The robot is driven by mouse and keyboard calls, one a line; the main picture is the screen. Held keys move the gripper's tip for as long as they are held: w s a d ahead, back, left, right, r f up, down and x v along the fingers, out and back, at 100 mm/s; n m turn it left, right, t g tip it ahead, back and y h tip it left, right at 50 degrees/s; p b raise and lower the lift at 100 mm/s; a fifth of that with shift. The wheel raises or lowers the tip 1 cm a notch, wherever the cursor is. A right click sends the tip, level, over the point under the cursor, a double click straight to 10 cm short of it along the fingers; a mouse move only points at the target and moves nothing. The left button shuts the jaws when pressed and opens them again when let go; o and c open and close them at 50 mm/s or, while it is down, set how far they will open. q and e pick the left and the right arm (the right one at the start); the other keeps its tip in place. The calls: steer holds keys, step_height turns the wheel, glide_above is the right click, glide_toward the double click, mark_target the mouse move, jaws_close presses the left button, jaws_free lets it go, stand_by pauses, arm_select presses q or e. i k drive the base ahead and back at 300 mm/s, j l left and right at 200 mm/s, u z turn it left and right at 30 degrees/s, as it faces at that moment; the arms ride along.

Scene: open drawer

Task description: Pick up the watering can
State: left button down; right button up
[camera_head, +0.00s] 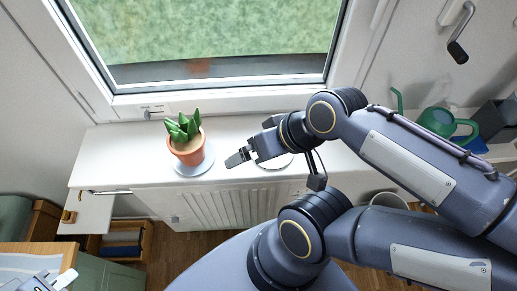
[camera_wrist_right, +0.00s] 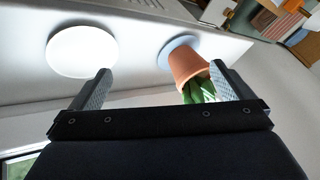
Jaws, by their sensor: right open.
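The green watering can (camera_head: 436,122) stands at the right end of the white sill counter, its thin spout pointing up and left. My right arm crosses in front of it and hides part of it. My right gripper (camera_head: 238,158) is well to the left of the can, above the counter beside the potted plant. In the right wrist view my right gripper (camera_wrist_right: 160,80) is open, with nothing held between its fingers.
A potted plant (camera_head: 186,143) stands on a pale saucer; the pot (camera_wrist_right: 188,64) appears near one finger. A white disc (camera_wrist_right: 82,52) lies on the counter. Dark grey containers (camera_head: 490,120) stand beside the can.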

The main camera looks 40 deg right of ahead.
mark_target(439, 121)
steer(key=z, duration=2.9)
steer(key=j+u, duration=0.1)
steer(key=u, duration=2.15)
steer(key=j+z, duration=0.1)
steer(key=z, duration=2.15)
steer(key=l, duration=0.2)
steer(key=i, duration=0.05)
